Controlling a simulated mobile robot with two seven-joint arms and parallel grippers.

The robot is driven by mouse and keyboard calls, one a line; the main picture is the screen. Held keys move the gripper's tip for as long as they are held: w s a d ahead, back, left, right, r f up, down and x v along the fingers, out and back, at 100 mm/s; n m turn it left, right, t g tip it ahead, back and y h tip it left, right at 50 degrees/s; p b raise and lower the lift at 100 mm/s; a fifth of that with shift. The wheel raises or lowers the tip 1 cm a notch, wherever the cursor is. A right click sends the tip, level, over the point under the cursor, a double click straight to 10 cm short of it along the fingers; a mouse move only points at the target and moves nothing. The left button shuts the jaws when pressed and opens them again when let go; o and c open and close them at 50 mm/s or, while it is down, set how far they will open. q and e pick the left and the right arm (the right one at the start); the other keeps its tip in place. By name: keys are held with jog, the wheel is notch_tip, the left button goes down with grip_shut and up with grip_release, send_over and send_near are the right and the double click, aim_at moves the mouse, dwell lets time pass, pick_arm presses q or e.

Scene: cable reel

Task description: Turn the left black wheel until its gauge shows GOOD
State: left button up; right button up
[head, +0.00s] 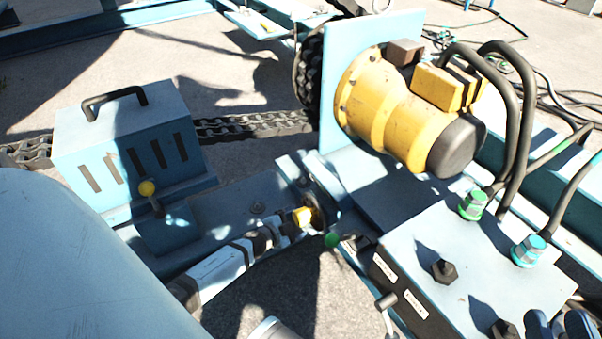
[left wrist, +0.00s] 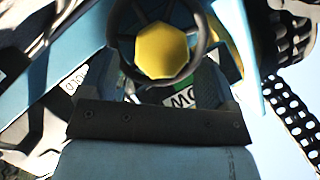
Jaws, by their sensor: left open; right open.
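The black wheel (head: 319,208) with a yellow hub (head: 303,216) sits low on the blue frame, beside the motor plate. In the left wrist view the wheel (left wrist: 199,60) is a dark ring around its yellow hub (left wrist: 162,50). My left gripper (head: 287,226) is open in front of the wheel. Its fingers (left wrist: 158,82) reach toward the rim's near side; I cannot tell whether they touch it. Parts of white gauge labels (left wrist: 183,97) show behind the fingers, mostly hidden, so the reading is unclear. My right gripper (head: 562,326) is open at the lower right edge, partly cut off.
A yellow motor (head: 385,105) stands behind the wheel. A blue vented box (head: 125,150) with a yellow-knobbed lever (head: 147,188) is at left. A blue control box (head: 470,265) with hoses and black knobs is at right, close to my right gripper. A chain (head: 255,124) runs behind.

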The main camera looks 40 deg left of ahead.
pick_arm(q)
jog(key=p+v, duration=0.3)
jog(key=v, duration=0.6)
jog(key=shift+s+r, duration=0.2)
jog(key=shift+s, duration=0.2)
pick_arm(e)
jog(key=s+m, duration=0.1)
jog(key=s+a+f+m+g, duration=0.1)
jog(key=shift+s+a+f+m+h, duration=0.1)
jog(key=shift+a+f+m+h, duration=0.1)
jog(key=shift+m+h, duration=0.2)
jog(key=shift+r, duration=0.25)
pick_arm(q)
jog(key=shift+c, duration=0.4)
